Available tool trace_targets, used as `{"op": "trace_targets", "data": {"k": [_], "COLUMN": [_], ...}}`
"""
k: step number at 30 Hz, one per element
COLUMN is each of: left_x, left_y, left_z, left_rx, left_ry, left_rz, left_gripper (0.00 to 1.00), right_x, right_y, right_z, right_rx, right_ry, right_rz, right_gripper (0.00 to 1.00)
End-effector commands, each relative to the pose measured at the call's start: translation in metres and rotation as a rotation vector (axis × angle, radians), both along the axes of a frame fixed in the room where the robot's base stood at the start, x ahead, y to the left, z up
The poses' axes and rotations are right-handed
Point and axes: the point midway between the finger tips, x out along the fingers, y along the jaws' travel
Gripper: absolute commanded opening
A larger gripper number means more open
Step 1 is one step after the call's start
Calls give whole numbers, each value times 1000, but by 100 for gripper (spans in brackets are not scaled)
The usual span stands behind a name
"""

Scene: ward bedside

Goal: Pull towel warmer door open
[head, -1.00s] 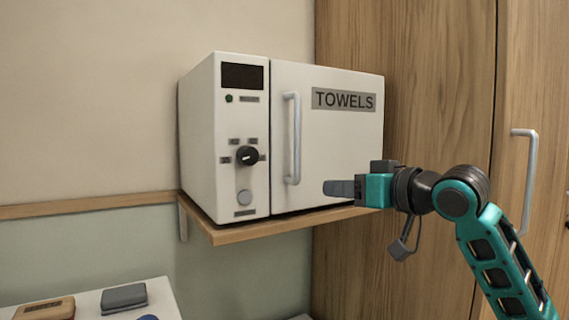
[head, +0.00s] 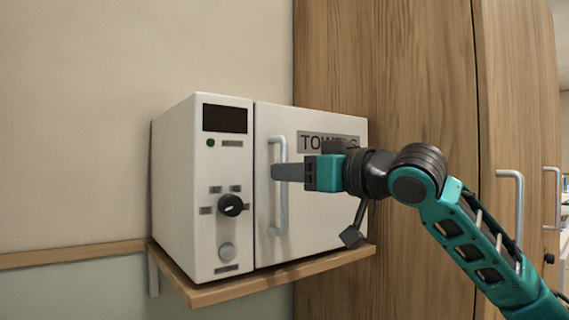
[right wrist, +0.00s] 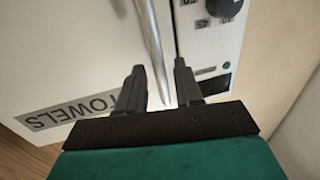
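The towel warmer (head: 183,190) is a white box on a wooden wall shelf (head: 240,287). Its door (head: 325,230), with the TOWELS label, is closed flush with the front. A grey vertical bar handle (head: 279,215) is on the door's left side. My right gripper (head: 279,172) is at the handle's upper half, coming from the right. In the right wrist view the handle (right wrist: 149,40) runs between the two open fingers (right wrist: 159,66), with a gap visible on each side. Whether a finger touches it, I cannot tell. My left gripper is not in view.
A control panel with a display (head: 225,119) and a black knob (head: 231,205) is left of the door. Tall wooden cabinets (head: 400,80) with bar handles (head: 510,210) stand close on the right. The wall on the left is bare.

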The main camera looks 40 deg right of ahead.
Motion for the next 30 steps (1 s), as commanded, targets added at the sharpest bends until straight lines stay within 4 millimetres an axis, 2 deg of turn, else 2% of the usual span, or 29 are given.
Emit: {"op": "trace_targets", "data": {"k": [6,17,28,30], "left_x": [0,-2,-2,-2], "left_y": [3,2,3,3], "left_z": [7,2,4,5], "left_rx": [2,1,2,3], "left_ry": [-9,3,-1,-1], "left_rz": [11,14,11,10], "left_gripper": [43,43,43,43], "right_x": [19,23,23,23], "right_y": [2,2,2,2], "right_z": [1,0,0,0], "right_rx": [-1,0,0,0], "right_ry": [1,0,0,0], "right_rz": [-1,0,0,0], "right_gripper": [35,35,0,0]}}
